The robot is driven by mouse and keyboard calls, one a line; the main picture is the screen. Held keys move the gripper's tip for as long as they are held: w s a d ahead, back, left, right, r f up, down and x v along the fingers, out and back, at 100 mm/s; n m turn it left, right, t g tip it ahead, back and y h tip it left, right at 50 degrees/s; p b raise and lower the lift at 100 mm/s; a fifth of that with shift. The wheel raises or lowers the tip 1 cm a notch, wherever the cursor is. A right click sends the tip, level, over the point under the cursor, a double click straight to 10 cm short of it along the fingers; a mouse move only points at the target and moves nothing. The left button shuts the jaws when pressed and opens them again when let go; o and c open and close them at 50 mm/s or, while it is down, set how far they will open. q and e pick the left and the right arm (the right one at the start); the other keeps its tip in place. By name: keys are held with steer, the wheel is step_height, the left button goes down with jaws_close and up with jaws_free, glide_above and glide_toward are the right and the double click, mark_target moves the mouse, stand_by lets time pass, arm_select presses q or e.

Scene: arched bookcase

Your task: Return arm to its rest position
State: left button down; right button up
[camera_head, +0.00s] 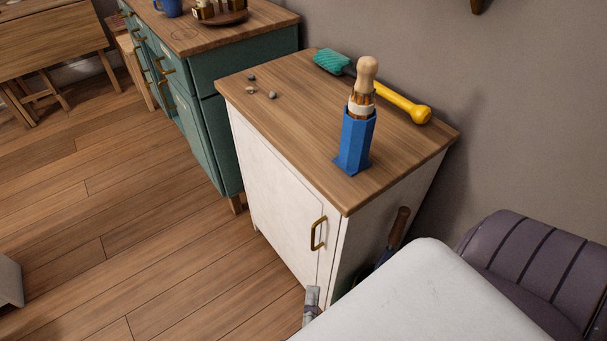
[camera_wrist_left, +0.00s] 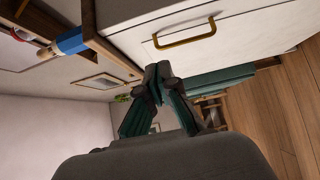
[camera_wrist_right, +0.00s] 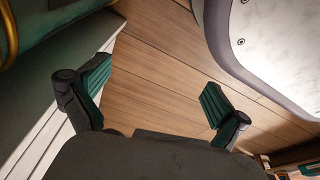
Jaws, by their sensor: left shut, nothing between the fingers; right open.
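My left gripper (camera_wrist_left: 158,80) is shut and empty in the left wrist view, its dark fingers meeting close to the white cabinet's front (camera_wrist_left: 125,20). The cabinet's brass handle (camera_wrist_left: 185,37) is apart from the fingers. In the head view, a small greyish end (camera_head: 312,298) shows low by the cabinet door; I cannot tell whether it is part of this gripper. My right gripper (camera_wrist_right: 155,90) is open and empty in the right wrist view, with its teal pads wide apart above the wooden floor. The right gripper is not seen in the head view.
The white cabinet's wooden top (camera_head: 300,120) carries a blue holder (camera_head: 355,140) with a wooden-knobbed item, a teal-headed, yellow-handled tool (camera_head: 405,104) and small pebbles (camera_head: 272,95). A green cabinet (camera_head: 215,120) stands left. A purple padded seat (camera_head: 525,265) is at right.

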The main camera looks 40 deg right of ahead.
arm_select(q)
steer(key=shift+s, duration=0.5)
arm_select(e)
steer(key=shift+s+f, duration=0.1)
steer(key=shift+s, duration=0.1)
